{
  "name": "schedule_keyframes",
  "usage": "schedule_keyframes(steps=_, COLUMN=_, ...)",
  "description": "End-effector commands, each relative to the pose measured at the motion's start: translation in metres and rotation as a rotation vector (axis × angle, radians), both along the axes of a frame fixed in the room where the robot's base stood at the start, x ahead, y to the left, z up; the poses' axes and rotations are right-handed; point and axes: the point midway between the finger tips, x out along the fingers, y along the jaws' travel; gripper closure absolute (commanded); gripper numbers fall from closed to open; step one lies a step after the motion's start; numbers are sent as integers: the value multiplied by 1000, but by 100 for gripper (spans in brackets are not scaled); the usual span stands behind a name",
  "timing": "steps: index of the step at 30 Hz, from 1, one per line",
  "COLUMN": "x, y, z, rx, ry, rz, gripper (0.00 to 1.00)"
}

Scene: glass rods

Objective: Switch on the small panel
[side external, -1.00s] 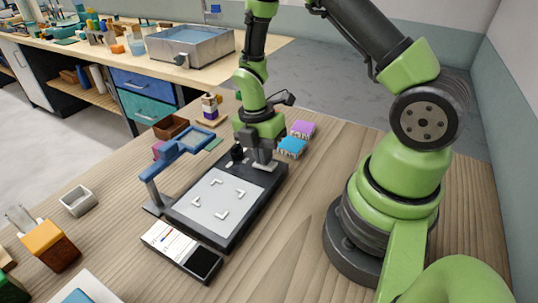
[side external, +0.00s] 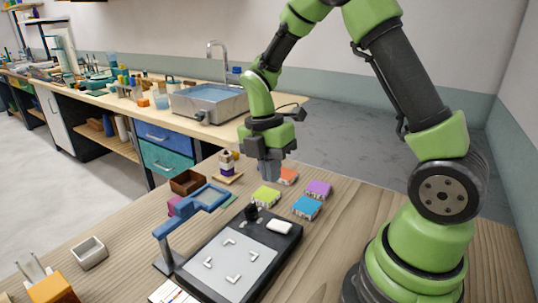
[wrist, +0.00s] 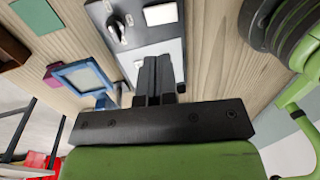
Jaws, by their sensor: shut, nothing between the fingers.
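The small panel (side external: 192,279) is a black slab with a pale grey plate (side external: 232,262) carrying white corner marks. At its far end are a black knob (side external: 252,211) and a white rounded switch (side external: 279,227). Both also show in the wrist view, the knob (wrist: 115,30) left of the switch (wrist: 160,14). I cannot tell whether the plate is lit. My gripper (side external: 270,176) is shut and empty, raised above and beyond the panel's far end, apart from the switch. In the wrist view its fingers (wrist: 160,68) are together and hide part of the panel.
A brown box (side external: 187,183) stands at the back left. The table right of the panel is clear.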

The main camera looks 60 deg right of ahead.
Motion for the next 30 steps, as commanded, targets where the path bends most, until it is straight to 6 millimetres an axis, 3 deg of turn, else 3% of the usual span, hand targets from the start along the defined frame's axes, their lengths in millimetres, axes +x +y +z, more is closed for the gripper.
schedule_keyframes(steps=3, x=3, y=0, z=19, rx=-1, ry=-4, rz=0, gripper=100)
schedule_keyframes(steps=9, x=5, y=0, z=34, rx=0, ry=0, rz=0, gripper=100)
schedule_keyframes(steps=19, x=5, y=0, z=35, rx=0, ry=1, rz=0, gripper=100)
schedule_keyframes(steps=30, x=-10, y=2, z=35, rx=2, ry=4, rz=-3, gripper=100)
